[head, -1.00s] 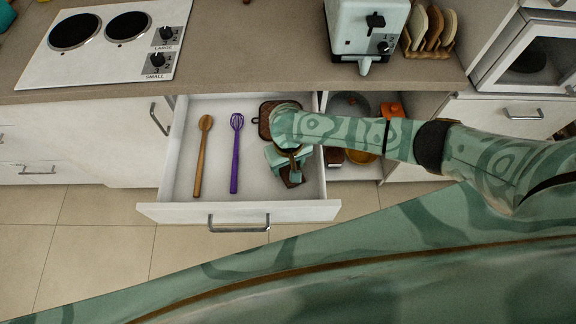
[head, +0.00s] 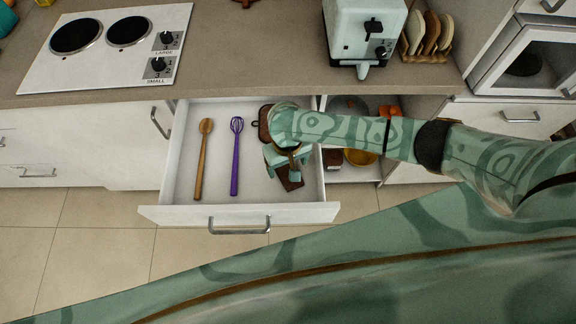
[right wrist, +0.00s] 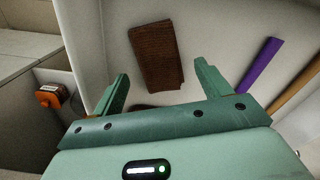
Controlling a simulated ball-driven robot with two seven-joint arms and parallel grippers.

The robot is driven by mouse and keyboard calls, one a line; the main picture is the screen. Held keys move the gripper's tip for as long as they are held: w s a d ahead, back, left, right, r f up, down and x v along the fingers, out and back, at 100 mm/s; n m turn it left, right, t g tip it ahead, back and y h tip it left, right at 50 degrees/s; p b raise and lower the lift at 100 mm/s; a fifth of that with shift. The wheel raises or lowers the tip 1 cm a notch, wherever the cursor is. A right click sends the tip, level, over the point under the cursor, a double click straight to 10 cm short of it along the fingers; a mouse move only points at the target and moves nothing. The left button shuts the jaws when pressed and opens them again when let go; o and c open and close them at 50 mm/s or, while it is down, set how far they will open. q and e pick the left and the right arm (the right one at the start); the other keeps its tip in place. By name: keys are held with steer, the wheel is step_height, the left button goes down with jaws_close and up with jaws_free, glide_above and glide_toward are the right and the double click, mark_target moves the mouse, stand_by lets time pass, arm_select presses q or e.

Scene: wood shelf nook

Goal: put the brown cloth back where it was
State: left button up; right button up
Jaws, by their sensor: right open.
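The brown cloth (right wrist: 157,55) lies folded on the floor of the open drawer (head: 190,212). In the head view part of it (head: 292,184) shows beyond my right gripper, towards the drawer front. My right gripper (head: 284,164) is over the right side of the drawer. In the right wrist view its two fingers (right wrist: 160,74) stand apart with nothing between them, and the cloth lies ahead of and below them. My left gripper is not in view.
A wooden spoon (head: 202,160) and a purple whisk (head: 236,155) lie in the drawer, left of my right gripper. Another brown item with a loop (head: 265,122) lies near the drawer's back. An open compartment with an orange item (right wrist: 52,95) is beside the drawer.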

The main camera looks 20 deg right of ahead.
step_height(320, 180, up, 9)
steer(key=p, duration=0.3)
steer(key=shift+p, duration=0.35)
